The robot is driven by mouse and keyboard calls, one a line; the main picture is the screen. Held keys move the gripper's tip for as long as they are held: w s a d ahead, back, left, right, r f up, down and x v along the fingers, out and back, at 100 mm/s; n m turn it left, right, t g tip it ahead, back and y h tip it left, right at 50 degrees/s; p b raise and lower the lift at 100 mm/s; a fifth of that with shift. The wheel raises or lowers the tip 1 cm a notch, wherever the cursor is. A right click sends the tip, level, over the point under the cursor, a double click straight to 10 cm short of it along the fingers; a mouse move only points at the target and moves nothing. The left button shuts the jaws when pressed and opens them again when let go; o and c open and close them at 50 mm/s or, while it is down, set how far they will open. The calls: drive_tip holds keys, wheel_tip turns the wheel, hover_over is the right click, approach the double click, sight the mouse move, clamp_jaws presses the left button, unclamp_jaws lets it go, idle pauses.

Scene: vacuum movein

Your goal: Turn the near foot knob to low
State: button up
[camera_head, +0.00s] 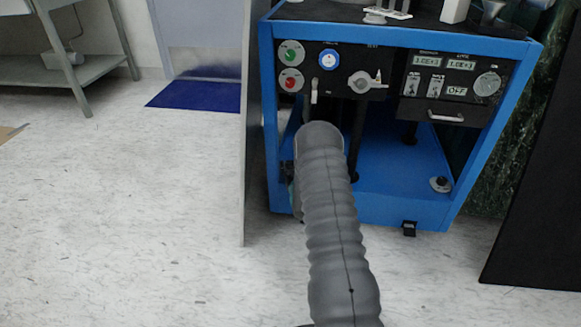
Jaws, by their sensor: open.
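A blue-framed equipment cart (395,207) stands upright at centre right. A small round grey knob (440,184) sits on a dark base at the right of its blue bottom shelf. A black foot-like fitting (409,229) is at the cart's lower front edge. I cannot tell which of these is the near foot knob, nor read any low mark. My grey ribbed arm (340,240) rises from the bottom edge in front of the cart's left part and covers part of the shelf. My gripper cannot be made out; the arm hides whatever is behind it.
The cart's upper panels hold green (291,54) and red (291,80) buttons, a pale lever knob (361,82), a dial (487,85) and a drawer handle (446,117). A thin grey panel (251,140) stands left, a dark panel (540,220) right.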

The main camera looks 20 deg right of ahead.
drive_tip(key=shift+c, duration=0.2)
drive_tip(key=c, duration=0.8)
drive_tip(key=shift+d+y, duration=0.1)
drive_tip(key=shift+y, duration=0.2)
drive_tip(key=shift+d+n+y, duration=0.1)
drive_tip(key=shift+n+y, duration=0.6)
drive_tip(key=shift+y, duration=0.1)
drive_tip(key=shift+n+y, duration=0.9)
drive_tip(key=shift+y, duration=0.5)
